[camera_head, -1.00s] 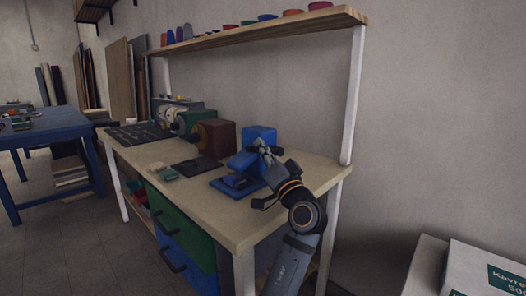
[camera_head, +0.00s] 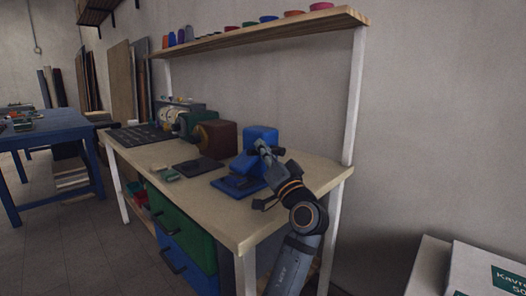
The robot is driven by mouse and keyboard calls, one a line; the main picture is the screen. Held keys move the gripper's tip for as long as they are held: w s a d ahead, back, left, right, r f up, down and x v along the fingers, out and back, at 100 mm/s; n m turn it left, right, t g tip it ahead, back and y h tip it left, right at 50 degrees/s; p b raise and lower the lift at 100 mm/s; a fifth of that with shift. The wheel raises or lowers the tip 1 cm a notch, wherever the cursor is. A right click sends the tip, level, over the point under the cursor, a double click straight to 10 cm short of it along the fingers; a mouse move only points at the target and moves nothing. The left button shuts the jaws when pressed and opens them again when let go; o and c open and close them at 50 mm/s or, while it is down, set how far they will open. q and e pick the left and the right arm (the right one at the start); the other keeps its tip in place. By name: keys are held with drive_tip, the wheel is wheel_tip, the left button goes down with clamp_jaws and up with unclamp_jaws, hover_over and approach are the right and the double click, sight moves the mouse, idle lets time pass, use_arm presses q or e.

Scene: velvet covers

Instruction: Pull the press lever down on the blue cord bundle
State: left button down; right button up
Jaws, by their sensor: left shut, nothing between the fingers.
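A blue press (camera_head: 262,134) stands on the workbench near its right end, with a flat blue base plate (camera_head: 232,185) in front. My left gripper (camera_head: 258,148) is at the front of the press's upper body, shut, with nothing seen between its fingers. It covers part of the press, and I cannot clearly make out the lever behind it. A dark blue lump (camera_head: 240,181) lies on the base plate, perhaps the cord bundle; it is too small to tell. My right gripper is not in view.
The wooden workbench (camera_head: 262,217) also bears a brown and green machine (camera_head: 216,138) and a dark pad (camera_head: 198,166) to the left. A shelf (camera_head: 290,28) with small coloured items hangs above. White boxes (camera_head: 465,270) stand at the lower right.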

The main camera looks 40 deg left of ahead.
use_arm(q)
wheel_tip(320, 180, up, 10)
drive_tip(key=shift+f, duration=0.15)
idle(0.7)
